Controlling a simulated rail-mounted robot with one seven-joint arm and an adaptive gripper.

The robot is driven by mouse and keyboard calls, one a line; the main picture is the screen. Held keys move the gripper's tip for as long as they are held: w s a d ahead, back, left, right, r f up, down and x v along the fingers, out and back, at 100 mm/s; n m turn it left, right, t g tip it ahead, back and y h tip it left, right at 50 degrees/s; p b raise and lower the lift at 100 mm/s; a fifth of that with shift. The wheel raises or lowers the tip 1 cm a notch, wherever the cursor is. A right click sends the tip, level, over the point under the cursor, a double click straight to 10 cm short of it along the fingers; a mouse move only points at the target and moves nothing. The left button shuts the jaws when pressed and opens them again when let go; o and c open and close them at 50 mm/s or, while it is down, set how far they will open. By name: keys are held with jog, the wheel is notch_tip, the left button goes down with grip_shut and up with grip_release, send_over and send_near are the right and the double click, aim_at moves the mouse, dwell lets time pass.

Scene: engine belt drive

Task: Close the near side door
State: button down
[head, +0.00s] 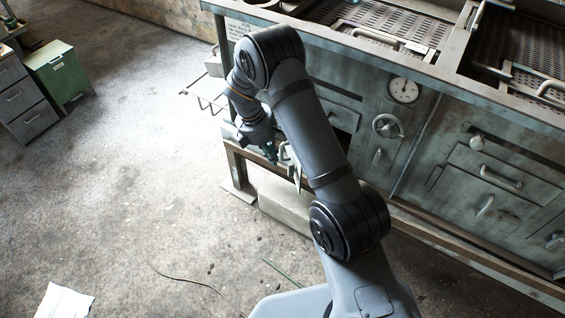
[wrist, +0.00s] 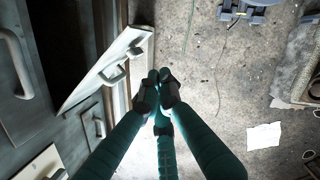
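The open door is a pale, worn metal panel (wrist: 138,48) with a bar handle (wrist: 113,75), swung out from the cabinet in the wrist view. A dark opening (wrist: 58,45) shows to its left. In the head view a narrow pale strip of what looks like this door (head: 296,170) shows beside my arm, which hides much of that area. My gripper (head: 271,152) is small and partly unclear in the head view.
The grey-green stove cabinet (head: 455,195) fills the right, with a gauge (head: 403,90), a round knob (head: 387,126) and handled drawers. A wire rack (head: 205,97) juts from its left end. A green cabinet (head: 60,72) stands far left. The concrete floor (head: 130,165) is mostly clear.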

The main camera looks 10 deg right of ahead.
send_near(292, 171)
jog(key=s+a+f, duration=0.3)
jog(key=s, duration=0.1)
jog(key=shift+d+f+p, duration=0.25)
jog(key=shift+d+p, duration=0.35)
jog(key=shift+d, duration=0.5)
jog(key=shift+d+f+p, duration=0.2)
jog(key=shift+d+p, duration=0.4)
jog(key=shift+d, duration=0.45)
jog(key=shift+d, duration=0.1)
